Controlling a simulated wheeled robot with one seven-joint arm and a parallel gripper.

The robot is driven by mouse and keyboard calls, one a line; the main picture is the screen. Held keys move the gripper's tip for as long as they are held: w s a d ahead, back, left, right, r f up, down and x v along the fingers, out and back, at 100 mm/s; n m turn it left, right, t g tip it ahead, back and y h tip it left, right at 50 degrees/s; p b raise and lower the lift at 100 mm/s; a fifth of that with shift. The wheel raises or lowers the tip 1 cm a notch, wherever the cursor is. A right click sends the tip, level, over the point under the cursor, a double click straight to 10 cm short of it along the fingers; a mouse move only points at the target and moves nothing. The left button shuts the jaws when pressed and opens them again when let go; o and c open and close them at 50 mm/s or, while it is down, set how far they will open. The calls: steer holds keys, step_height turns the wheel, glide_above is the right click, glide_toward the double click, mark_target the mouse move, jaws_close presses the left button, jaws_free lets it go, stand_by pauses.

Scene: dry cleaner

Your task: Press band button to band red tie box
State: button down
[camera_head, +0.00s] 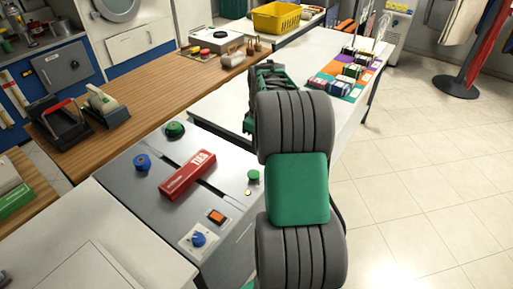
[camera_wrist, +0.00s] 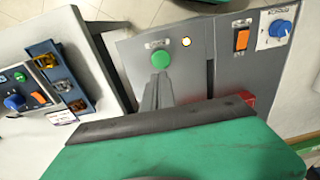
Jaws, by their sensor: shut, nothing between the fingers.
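The red tie box (camera_head: 188,174) lies on the grey banding machine (camera_head: 125,195), across its dark slot. A sliver of it shows in the wrist view (camera_wrist: 247,97). A green button (camera_head: 253,176), likely the band button, is on the machine's right side, with a small yellow light beside it. In the wrist view the green button (camera_wrist: 160,59) is in plain sight near the top middle. My gripper (camera_wrist: 160,78) appears there as a grey narrow shape, shut and empty, its tips just below the button in the picture. Contact cannot be told. In the head view my arm hides the fingers.
The machine also has an orange switch (camera_head: 216,216), a blue dial (camera_head: 198,239), a blue knob (camera_head: 142,162) and a green knob (camera_head: 175,129). A white table with several small boxes (camera_head: 337,88) stands beyond. A wooden counter (camera_head: 140,95) runs behind.

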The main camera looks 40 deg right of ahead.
mark_target(254, 173)
steer(key=f, duration=0.3)
steer(key=f+p, duration=0.1)
steer(key=f, duration=0.3)
steer(key=f+p, duration=0.1)
steer(key=f, duration=0.3)
steer(key=shift+w+a, duration=0.15)
steer(key=shift+a, duration=0.15)
